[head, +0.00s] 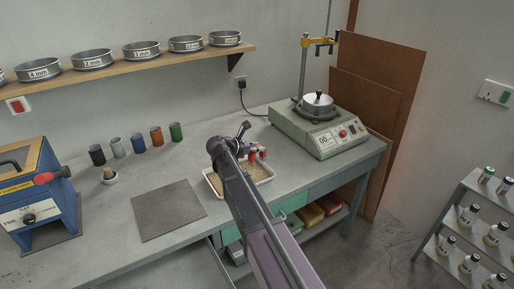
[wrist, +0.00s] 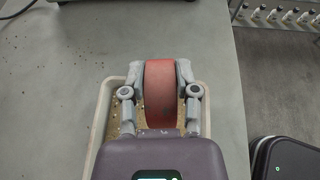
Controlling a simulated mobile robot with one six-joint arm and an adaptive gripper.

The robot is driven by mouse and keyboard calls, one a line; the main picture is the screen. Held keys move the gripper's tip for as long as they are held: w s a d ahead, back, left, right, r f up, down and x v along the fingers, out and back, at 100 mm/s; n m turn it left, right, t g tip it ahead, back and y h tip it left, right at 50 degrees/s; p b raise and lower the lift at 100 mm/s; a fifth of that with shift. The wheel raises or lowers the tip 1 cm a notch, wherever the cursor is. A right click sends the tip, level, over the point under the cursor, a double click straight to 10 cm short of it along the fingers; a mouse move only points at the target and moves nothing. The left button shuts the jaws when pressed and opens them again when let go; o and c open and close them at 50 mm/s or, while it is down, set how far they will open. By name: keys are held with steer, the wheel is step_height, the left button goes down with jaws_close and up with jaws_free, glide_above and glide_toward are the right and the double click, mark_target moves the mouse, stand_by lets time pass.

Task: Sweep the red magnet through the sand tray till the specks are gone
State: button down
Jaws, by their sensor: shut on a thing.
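The red magnet (wrist: 159,95) shows in the wrist view as a rounded red block between the two fingers. My gripper (wrist: 160,92) is shut on it. In the head view the magnet (head: 256,153) shows as small red parts beside my gripper (head: 250,152), over the far side of the sand tray. The sand tray (head: 212,184) is a pale, shallow tray of tan sand on the bench, partly hidden by my arm. Its rim (wrist: 94,135) shows in the wrist view on the left. I cannot tell whether the magnet touches the sand. Specks in the sand are too small to tell.
A grey mat (head: 168,209) lies left of the tray. A sieve shaker (head: 318,132) stands at the back right, and a blue machine (head: 38,205) at the left. Grains lie scattered on the bench.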

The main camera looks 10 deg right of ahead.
steer(key=shift+r, duration=0.15)
steer(key=shift+r+p, duration=1.5)
